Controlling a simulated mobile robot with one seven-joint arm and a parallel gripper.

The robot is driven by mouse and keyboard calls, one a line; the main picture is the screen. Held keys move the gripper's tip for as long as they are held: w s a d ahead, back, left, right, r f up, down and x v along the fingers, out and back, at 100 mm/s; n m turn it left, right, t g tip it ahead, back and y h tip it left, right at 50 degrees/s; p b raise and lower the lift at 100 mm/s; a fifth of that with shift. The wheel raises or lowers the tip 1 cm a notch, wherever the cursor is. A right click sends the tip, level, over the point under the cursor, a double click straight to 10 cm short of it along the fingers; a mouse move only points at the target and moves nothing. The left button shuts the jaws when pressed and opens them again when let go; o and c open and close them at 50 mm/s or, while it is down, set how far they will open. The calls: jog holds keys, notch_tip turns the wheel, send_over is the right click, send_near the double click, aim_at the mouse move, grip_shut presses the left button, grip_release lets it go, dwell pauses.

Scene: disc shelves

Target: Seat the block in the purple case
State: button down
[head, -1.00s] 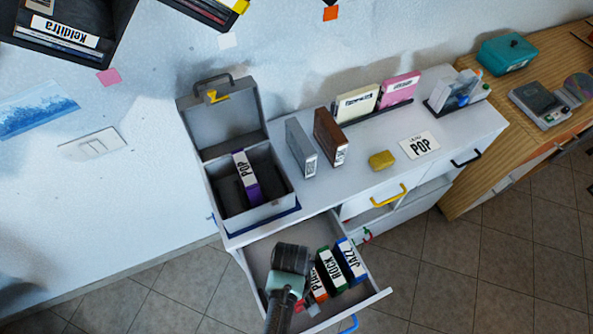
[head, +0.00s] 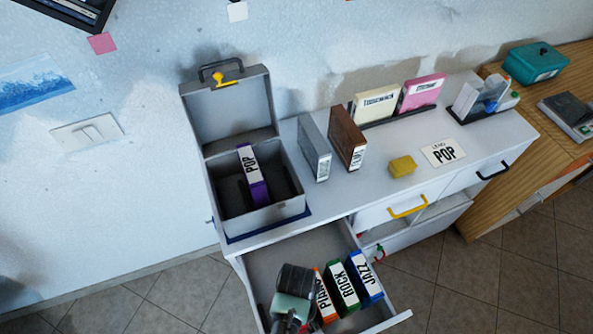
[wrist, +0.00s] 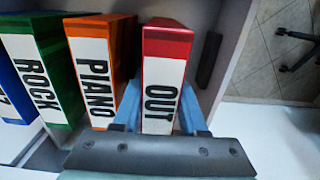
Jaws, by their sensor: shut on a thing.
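A purple case labelled POP (head: 258,191) stands inside the open grey box (head: 262,216) on the left of the white cabinet. My gripper (wrist: 162,118) is down at the open drawer, its blue fingers on either side of a red-topped block labelled OUT (wrist: 165,75), and it is shut on that block. The OUT block stands upright beside the orange PIANO block (wrist: 98,60). In the head view my wrist (head: 294,285) covers the OUT block and the fingertips. A small yellow block (head: 402,167) lies on the cabinet top.
Green ROCK (head: 343,287) and blue JAZZ (head: 366,277) blocks stand right of PIANO in the drawer (head: 398,318). Grey (head: 315,150) and brown (head: 347,140) cases stand right of the box. The box's lid (head: 228,112) is raised at the back. The drawer's rear is clear.

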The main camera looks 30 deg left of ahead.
jog(key=shift+r, duration=0.1)
jog(key=c, duration=0.7)
grip_release()
jog(key=shift+c, duration=0.2)
notch_tip(320, 180, up, 12)
jog(key=shift+p, duration=0.6)
